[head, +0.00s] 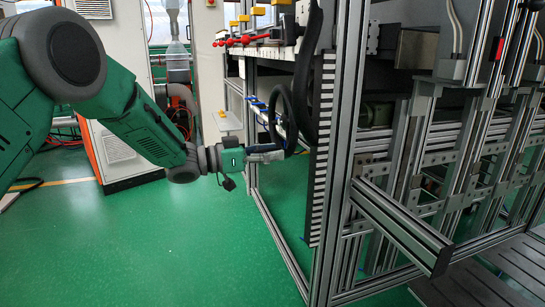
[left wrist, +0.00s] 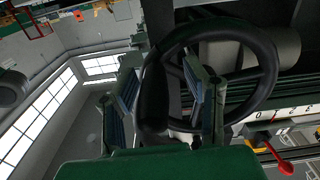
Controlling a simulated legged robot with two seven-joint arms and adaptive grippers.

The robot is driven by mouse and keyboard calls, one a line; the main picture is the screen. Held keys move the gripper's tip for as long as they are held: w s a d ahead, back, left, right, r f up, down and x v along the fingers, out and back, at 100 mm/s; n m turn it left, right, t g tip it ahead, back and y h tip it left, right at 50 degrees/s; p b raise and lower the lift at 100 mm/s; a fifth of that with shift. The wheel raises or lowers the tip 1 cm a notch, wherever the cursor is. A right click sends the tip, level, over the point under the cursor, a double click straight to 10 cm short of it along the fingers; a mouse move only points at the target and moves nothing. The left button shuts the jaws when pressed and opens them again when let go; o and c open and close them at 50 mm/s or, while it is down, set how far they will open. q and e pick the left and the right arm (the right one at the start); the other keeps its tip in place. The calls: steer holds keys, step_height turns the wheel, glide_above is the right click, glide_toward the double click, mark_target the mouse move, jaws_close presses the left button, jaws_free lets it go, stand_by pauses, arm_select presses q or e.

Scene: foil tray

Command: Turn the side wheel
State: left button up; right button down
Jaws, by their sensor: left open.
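The side wheel (head: 292,125) is a black spoked handwheel on the left side of the metal frame. My left gripper (head: 272,153) is at the wheel's lower edge in the head view. In the left wrist view my left gripper (left wrist: 163,85) is open, with one finger on each side of the rim. Gaps show beside the rim, but I cannot tell whether either finger touches it. My right gripper is out of view.
The aluminium frame (head: 345,130) stands right of the wheel, with a beam end (head: 437,262) jutting out low. Red levers (head: 238,40) line the top edge. A white cabinet (head: 115,155) stands behind my left arm. The green floor (head: 170,245) at left is clear.

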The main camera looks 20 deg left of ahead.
arm_select(q)
steer(key=shift+d+r, duration=0.1)
steer(key=shift+d, duration=0.55)
steer(key=shift+w+a, duration=0.1)
jaws_close()
steer(key=shift+a, duration=0.15)
